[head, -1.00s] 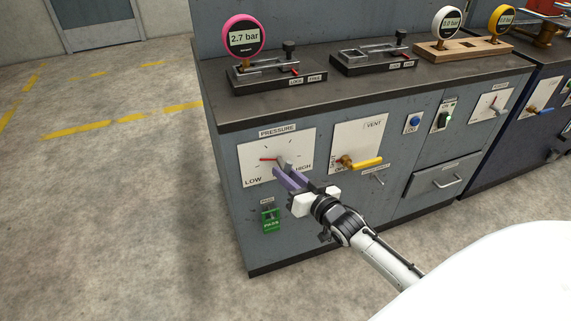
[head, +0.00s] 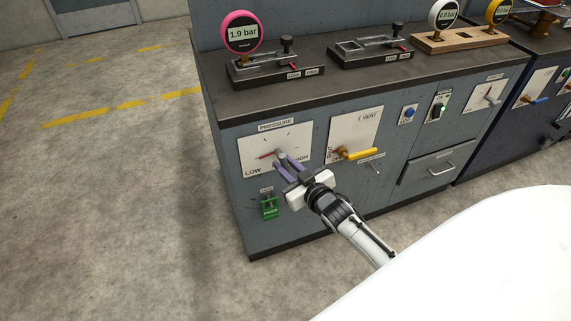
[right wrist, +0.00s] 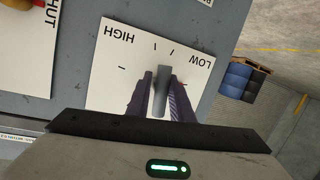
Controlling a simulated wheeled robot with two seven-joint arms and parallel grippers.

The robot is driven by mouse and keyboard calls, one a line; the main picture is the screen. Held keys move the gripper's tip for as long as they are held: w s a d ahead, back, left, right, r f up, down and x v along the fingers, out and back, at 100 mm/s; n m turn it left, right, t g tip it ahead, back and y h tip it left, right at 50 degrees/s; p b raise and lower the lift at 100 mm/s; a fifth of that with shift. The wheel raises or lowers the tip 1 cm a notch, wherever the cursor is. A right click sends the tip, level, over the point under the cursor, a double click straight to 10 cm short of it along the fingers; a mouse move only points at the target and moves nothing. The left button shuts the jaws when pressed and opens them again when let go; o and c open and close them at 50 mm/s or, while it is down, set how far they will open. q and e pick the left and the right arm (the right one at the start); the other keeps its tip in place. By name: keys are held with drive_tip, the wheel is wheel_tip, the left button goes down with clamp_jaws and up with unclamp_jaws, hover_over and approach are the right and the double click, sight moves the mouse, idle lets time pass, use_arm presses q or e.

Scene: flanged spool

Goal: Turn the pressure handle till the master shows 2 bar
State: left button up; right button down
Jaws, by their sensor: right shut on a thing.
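The pressure handle is a grey lever (right wrist: 161,92) on the white PRESSURE dial plate (head: 300,140), marked LOW and HIGH. Its red pointer (head: 265,155) points left, toward the LOW side. My right gripper (head: 285,163) is shut on the lever; the right wrist view shows the lever between its two purple fingers. The pink-rimmed master gauge (head: 241,32) stands on the bench top at the left and reads 1.9 bar. My left gripper is in neither view.
A yellow VENT handle (head: 360,154) sits on the plate right of the dial. White (head: 443,14) and yellow (head: 497,10) gauges stand at the back right. The floor left of the cabinet is clear.

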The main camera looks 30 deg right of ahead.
drive_tip(key=c, duration=1.6)
unclamp_jaws()
drive_tip(key=shift+o, duration=0.2)
drive_tip(key=p+v, duration=0.1)
drive_tip(key=v, duration=0.9)
drive_tip(key=shift+s+a, duration=0.1)
drive_tip(key=shift+s, duration=0.05)
drive_tip(key=s+a+f+g+y, duration=0.1)
drive_tip(key=s+a+f+g, duration=0.2)
drive_tip(key=s+a, duration=0.6)
drive_tip(key=s+a+f+n+g+y, duration=0.1)
drive_tip(key=s+a+f+g+y, duration=0.1)
drive_tip(key=s+a+f, duration=0.5)
drive_tip(key=shift+s+a+f+g+y, duration=0.15)
drive_tip(key=shift+s+a+g+y, duration=0.15)
drive_tip(key=shift+s+a+g, duration=0.65)
